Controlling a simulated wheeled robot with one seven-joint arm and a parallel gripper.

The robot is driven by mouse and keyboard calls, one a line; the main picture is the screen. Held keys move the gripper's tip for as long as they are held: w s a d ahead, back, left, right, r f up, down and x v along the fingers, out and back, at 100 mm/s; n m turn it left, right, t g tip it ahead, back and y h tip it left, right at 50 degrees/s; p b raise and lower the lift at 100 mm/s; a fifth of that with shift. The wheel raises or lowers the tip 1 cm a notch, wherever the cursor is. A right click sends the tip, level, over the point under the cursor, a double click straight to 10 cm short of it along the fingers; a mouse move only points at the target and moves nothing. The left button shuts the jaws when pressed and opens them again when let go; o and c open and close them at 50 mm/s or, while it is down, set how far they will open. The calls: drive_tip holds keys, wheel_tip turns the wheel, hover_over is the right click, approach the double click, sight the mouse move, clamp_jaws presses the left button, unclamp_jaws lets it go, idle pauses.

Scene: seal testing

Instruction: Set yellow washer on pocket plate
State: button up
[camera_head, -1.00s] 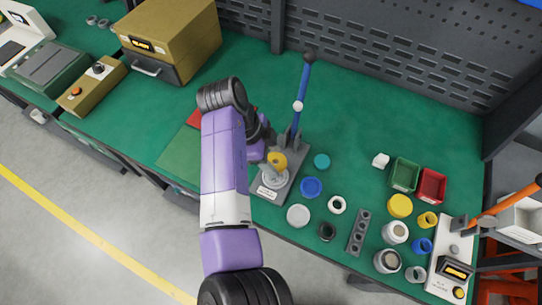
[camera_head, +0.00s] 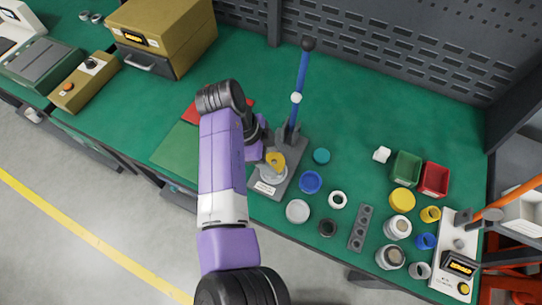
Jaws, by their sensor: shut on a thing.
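The yellow washer (camera_head: 275,160) is at the tip of my gripper (camera_head: 270,158), which is shut on it. In the head view it overlaps the far part of a round grey plate (camera_head: 268,179) on the base of the blue-handled lever press. This looks like the pocket plate. I cannot tell whether the washer touches the plate or hangs just above it. The fingertips are small and partly hidden by my wrist and the washer.
The press's blue lever (camera_head: 302,80) stands upright just beyond the plate. A green mat (camera_head: 176,150) lies to the left. The green bench top behind is largely clear.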

drive_tip(key=shift+f+b, duration=0.3)
drive_tip(key=shift+f, duration=0.05)
idle(0.6)
drive_tip(key=o, duration=1.1)
drive_tip(key=shift+c, duration=0.2)
drive_tip(key=shift+r, duration=0.1)
drive_tip(key=shift+r+p, duration=2.6)
drive_tip(key=shift+r, duration=0.8)
